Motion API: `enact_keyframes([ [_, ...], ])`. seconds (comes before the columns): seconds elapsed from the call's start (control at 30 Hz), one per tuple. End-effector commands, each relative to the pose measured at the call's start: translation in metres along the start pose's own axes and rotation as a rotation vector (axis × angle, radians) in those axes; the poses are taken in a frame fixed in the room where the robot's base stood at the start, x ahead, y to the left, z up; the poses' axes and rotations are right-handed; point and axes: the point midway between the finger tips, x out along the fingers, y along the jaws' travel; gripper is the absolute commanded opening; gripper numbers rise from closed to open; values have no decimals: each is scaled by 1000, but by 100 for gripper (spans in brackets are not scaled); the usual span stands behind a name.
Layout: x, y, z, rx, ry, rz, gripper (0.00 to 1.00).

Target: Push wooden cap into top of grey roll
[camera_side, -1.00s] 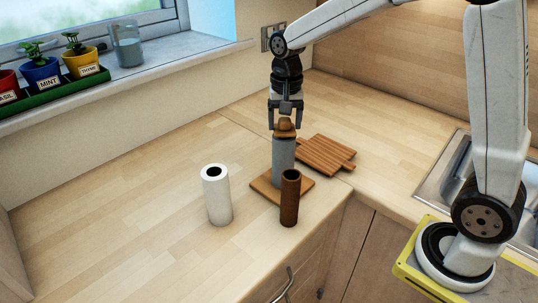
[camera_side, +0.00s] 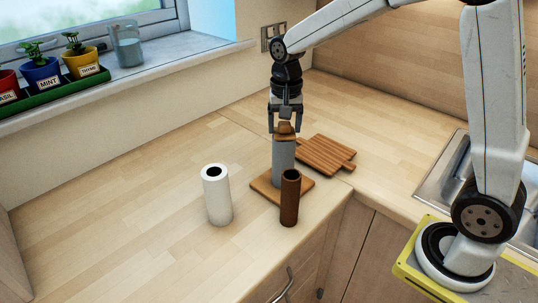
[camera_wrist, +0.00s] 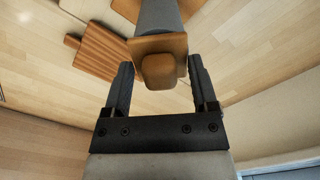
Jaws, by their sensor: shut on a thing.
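The wooden cap (camera_side: 285,132) is brown, with a wider flange and a smaller block on top. It is at the top end of the upright grey roll (camera_side: 283,162), above its rim. I cannot tell how deep the cap sits in the roll. My gripper (camera_side: 286,129) points down over the roll and is shut on the cap. In the wrist view the cap (camera_wrist: 159,70) shows between the two fingers, and the grey roll (camera_wrist: 158,14) lies straight behind it, its opening hidden by the cap.
The grey roll stands on a square wooden board (camera_side: 263,188). A dark brown roll (camera_side: 290,203) stands close in front, and a white roll (camera_side: 217,198) stands to the left. A slatted cutting board (camera_side: 326,154) lies behind right. The counter at left is clear.

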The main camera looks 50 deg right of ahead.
Motion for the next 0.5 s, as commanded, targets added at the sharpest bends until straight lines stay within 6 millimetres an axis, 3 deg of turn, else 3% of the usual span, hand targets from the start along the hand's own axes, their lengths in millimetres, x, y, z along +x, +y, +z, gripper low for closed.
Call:
enact_keyframes([
  [0.17,3,0,0,0,-1,1,19],
  [0.2,3,0,0,0,0,0,81],
  [0.23,3,0,0,0,0,0,89],
  [0.5,3,0,0,0,0,0,89],
])
